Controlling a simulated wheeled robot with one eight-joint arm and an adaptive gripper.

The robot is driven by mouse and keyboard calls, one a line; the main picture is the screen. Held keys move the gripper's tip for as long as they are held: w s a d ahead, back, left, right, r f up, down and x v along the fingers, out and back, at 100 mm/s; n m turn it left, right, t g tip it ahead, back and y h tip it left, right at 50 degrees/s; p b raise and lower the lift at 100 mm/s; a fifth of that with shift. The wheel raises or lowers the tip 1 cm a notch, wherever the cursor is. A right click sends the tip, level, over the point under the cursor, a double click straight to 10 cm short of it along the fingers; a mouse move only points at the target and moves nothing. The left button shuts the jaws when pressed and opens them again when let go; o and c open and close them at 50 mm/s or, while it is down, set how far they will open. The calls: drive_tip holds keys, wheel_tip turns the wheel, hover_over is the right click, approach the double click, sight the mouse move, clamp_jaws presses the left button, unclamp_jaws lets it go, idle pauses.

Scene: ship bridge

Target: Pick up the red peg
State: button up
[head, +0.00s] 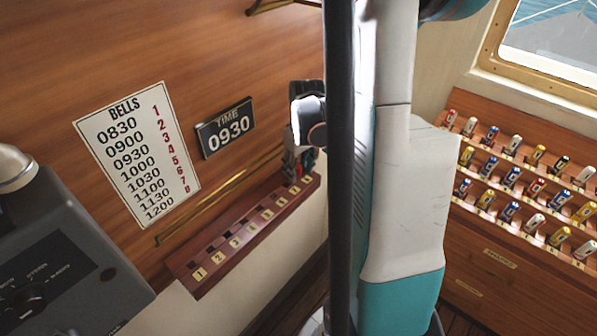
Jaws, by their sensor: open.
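My gripper (299,169) is at the far end of a dark red wooden strip (207,271) with numbered square holes, below the wall signs. Its jaws are open, and the fingers point down close to the strip's top. A small red piece (312,157) shows at the fingers; it may be the red peg, but most of it is hidden. I cannot tell whether it stands in a hole. The near holes, by labels 1 to 3, look empty.
A stepped wooden rack (500,240) at the right holds several coloured pegs. A bells sign (137,152) and a time sign reading 0930 (226,128) hang on the wall. A grey console (70,265) stands at the left. My arm hides the middle.

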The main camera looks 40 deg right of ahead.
drive_tip(key=c, duration=0.9)
drive_tip(key=shift+r, duration=0.15)
